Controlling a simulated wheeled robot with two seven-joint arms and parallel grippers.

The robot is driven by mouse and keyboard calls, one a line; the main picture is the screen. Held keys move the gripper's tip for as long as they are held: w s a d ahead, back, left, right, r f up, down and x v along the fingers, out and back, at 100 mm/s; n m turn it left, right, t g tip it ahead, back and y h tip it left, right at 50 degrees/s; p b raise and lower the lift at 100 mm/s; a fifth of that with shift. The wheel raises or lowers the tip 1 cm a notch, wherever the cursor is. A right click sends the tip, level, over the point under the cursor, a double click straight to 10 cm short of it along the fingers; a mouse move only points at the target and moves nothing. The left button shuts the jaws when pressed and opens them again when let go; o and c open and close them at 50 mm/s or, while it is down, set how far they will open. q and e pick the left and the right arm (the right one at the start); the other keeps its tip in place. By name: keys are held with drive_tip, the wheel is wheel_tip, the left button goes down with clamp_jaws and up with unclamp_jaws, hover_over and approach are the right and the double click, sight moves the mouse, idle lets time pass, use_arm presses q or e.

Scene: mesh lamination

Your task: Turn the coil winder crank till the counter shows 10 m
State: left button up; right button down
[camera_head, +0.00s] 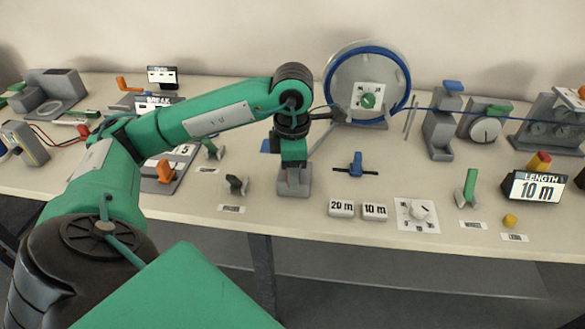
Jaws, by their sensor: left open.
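The coil winder (402,62) is a round pale disc with a blue rim, upright at the back of the bench. A white square plate with a green knob (368,100) sits at its middle. The crank cannot be made out clearly near the winder's lower left. The length counter (538,188), a dark box at the right front, reads "LENGTH 10 m". My left arm reaches in from the left, and its open gripper (336,116) is at the winder's lower left edge. Whether it touches the crank cannot be told. My right gripper is out of view.
A blue line (425,109) runs right from the winder past a grey post (440,130) and a dial gauge (485,129). Blocks marked "20 m" (341,208) and "10 m" (375,211), a blue clamp (355,166) and a white dial card (418,214) lie in front.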

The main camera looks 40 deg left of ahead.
use_arm(q)
drive_tip(key=shift+r, duration=0.1)
wheel_tip(320, 180, up, 5)
drive_tip(key=shift+r, duration=0.1)
wheel_tip(320, 180, up, 7)
drive_tip(key=shift+f+p, duration=0.15)
drive_tip(key=shift+p, duration=0.95)
drive_tip(key=shift+r, duration=0.85)
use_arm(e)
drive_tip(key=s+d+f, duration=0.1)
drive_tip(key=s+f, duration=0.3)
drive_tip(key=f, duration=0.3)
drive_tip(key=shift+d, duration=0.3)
